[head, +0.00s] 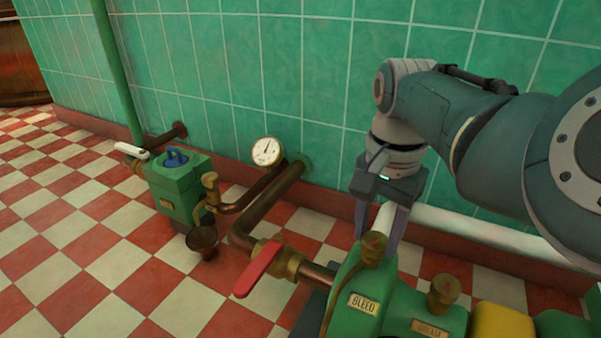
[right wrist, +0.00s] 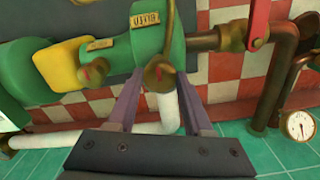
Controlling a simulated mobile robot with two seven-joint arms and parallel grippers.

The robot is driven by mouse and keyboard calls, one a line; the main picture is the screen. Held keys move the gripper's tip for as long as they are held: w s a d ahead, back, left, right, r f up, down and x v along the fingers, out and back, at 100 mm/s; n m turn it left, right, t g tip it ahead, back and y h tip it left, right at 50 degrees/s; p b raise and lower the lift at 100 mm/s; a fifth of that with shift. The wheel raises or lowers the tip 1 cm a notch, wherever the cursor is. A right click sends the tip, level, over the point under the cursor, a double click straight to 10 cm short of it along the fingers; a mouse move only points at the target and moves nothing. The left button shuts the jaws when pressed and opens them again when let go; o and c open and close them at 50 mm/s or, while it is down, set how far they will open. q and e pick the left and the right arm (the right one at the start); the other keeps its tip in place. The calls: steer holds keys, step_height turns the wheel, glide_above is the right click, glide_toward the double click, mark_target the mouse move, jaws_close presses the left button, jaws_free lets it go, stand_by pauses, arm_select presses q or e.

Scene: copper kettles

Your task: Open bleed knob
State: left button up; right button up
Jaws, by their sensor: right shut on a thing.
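The bleed knob (head: 373,246) is a small brass knob with a reddish top, on the green body above the BLEED plate (head: 363,303). My right gripper (head: 378,236) reaches down from above with its two purple-grey fingers around the knob and is shut on it. In the right wrist view the knob (right wrist: 158,76) sits between the fingertips of the gripper (right wrist: 160,84), with the BLEED plate (right wrist: 145,19) behind it. My left gripper is not in view.
A second brass knob (head: 443,292) stands close on the right, by another labelled plate (head: 432,331). A red lever (head: 258,268) is on the pipe at left. A white pipe (head: 470,227) runs along the wall behind my gripper. A gauge (head: 267,151) stands further back.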

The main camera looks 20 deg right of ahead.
jaws_close()
